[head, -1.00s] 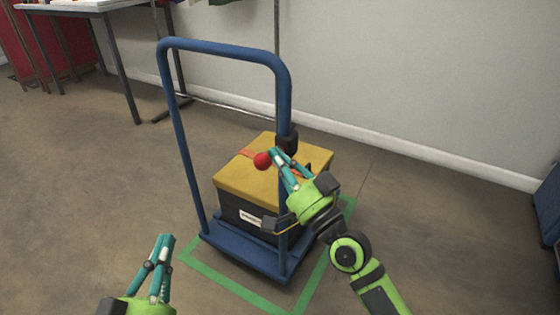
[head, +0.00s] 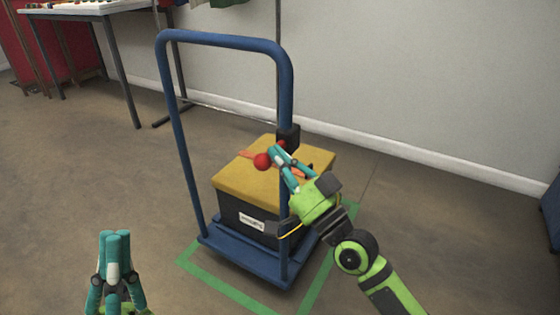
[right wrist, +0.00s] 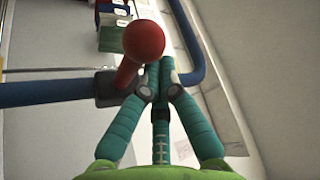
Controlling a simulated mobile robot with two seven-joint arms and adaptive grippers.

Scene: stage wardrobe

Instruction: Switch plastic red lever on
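The red lever (head: 262,161) has a round ball knob and a short red stalk. It sticks out from a black housing (head: 288,136) on the right post of the blue trolley handle (head: 225,38). My right gripper (head: 277,151) is right beside the knob, its fingertips together. In the right wrist view the lever's knob (right wrist: 144,40) and stalk show just left of the closed fingertips (right wrist: 160,66), not between them; contact cannot be told. My left gripper (head: 115,236) is shut and empty at the lower left, away from the trolley.
The blue trolley base (head: 235,252) stands inside a green tape outline (head: 225,289) and carries a black box with a yellow lid (head: 240,185). A table (head: 85,10) is at the back left. The wall (head: 420,90) is behind. Floor to the left is clear.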

